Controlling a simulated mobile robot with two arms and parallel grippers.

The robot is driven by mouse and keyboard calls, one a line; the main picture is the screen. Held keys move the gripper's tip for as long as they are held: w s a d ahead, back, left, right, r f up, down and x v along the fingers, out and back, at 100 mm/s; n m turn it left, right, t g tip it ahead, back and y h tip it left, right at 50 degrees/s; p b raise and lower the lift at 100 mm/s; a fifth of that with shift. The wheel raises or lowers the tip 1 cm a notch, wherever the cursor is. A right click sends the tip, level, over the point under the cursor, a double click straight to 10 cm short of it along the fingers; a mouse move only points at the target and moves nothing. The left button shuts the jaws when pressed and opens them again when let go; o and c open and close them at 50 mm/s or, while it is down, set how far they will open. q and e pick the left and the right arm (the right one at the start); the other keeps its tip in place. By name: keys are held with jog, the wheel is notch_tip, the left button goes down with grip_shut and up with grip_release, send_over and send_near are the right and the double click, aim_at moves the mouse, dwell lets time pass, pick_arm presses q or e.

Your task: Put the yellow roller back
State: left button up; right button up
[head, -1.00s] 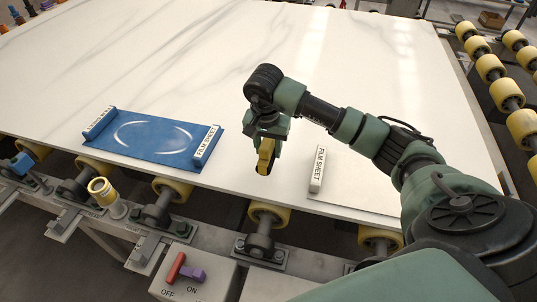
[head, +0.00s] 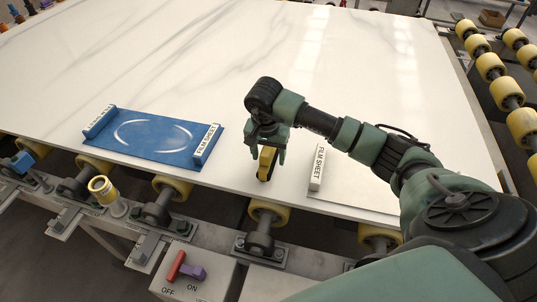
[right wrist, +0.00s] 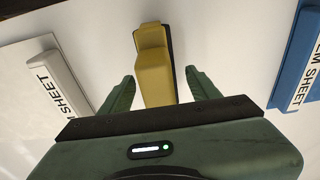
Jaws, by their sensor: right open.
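The yellow roller (head: 267,163) appears to be the yellow hand tool with a black side, near the front edge of the white slab. It also shows in the right wrist view (right wrist: 155,75), at the far end of the gap between my fingers. My right gripper (head: 266,157) is open, with one green finger on each side of it; in the right wrist view my fingers (right wrist: 158,90) stand clear of its sides. Whether the tool touches the slab is hard to tell. My left gripper is out of view.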

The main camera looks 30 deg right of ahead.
jog(key=shift+r, duration=0.3)
jog(key=r, duration=0.4)
jog(key=a+r+b, duration=0.1)
jog(key=r, duration=0.2)
jog(key=s+r+b, duration=0.1)
jog(key=r, duration=0.3)
jog(key=shift+a+r, duration=0.15)
jog(key=shift+r, duration=0.15)
